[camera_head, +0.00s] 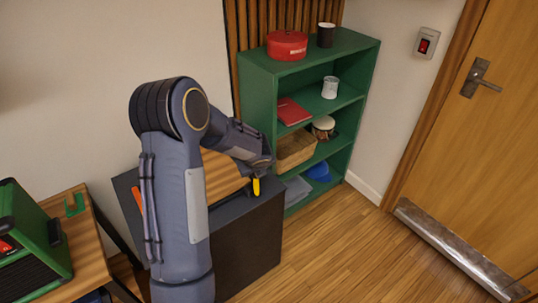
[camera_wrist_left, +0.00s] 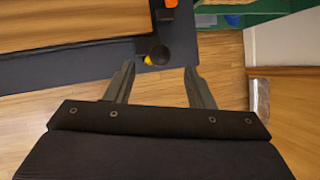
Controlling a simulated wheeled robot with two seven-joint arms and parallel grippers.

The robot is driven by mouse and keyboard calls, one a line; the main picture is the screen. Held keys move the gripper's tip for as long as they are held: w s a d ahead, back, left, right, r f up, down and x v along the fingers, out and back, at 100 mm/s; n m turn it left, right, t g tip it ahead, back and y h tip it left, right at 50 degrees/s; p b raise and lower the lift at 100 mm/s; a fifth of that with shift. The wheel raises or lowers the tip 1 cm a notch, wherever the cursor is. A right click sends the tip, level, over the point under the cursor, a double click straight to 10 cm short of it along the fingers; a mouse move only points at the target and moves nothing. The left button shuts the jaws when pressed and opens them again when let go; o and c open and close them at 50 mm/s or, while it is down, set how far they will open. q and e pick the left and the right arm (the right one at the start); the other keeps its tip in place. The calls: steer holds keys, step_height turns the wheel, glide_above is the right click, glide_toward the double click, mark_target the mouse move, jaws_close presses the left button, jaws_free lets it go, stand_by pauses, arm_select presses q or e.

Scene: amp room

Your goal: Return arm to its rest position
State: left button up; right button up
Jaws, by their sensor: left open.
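My left arm rises in front of the dark cabinet in the head view and bends over to the right. Its gripper (camera_head: 263,166) is at the cabinet's right end, in front of the green shelf; its fingers are hard to make out there. In the left wrist view my left gripper (camera_wrist_left: 160,66) has its two fingers spread apart with nothing between them. Wood floor and the dark cabinet's edge show beyond the fingertips. My right gripper is in neither view.
The dark cabinet (camera_head: 250,240) bears a wood-faced box (camera_head: 222,178) and a yellow-handled item (camera_head: 256,187). A green shelf (camera_head: 362,95) with several items stands behind. A wooden table (camera_head: 88,245) with a green amp (camera_head: 35,240) is left. Floor (camera_head: 345,245) is clear towards the door.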

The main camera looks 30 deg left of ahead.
arm_select(q)
steer(key=s+d+r+n+h, duration=0.2)
steer(key=s+d+r+n, duration=0.3)
steer(key=s+r+n, duration=0.85)
steer(key=s+d+r+n+h, duration=0.2)
steer(key=s+d+n+h, duration=0.3)
steer(key=s+d+n, duration=0.8)
steer(key=s, duration=0.3)
steer(key=shift+d+r+t+h, duration=0.2)
steer(key=shift+r+t+h, duration=0.1)
steer(key=shift+t, duration=0.1)
